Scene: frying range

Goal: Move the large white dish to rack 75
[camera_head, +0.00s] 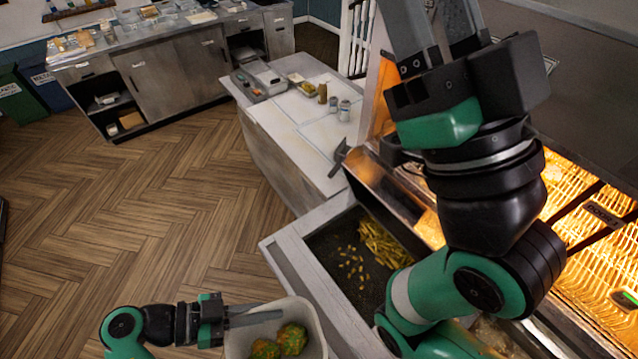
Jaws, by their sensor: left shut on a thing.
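The large white dish (314,325) is at the bottom centre, cut off by the lower edge of the view. Two green and orange food pieces (278,342) lie in it. My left gripper (256,312) comes in from the left and is shut on the dish's rim. My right gripper (436,22) points up at the top; its fingertips are out of view, so I cannot tell its opening. Glowing wire racks (585,243) stand at the right, partly hidden by my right arm.
A dark bin with fries (380,243) lies right of the dish, within a pale counter edge (300,262). A white-topped counter (290,118) with small jars (344,110) stands beyond. A steel cabinet (168,70) is at the back. The wooden floor (130,200) is clear at left.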

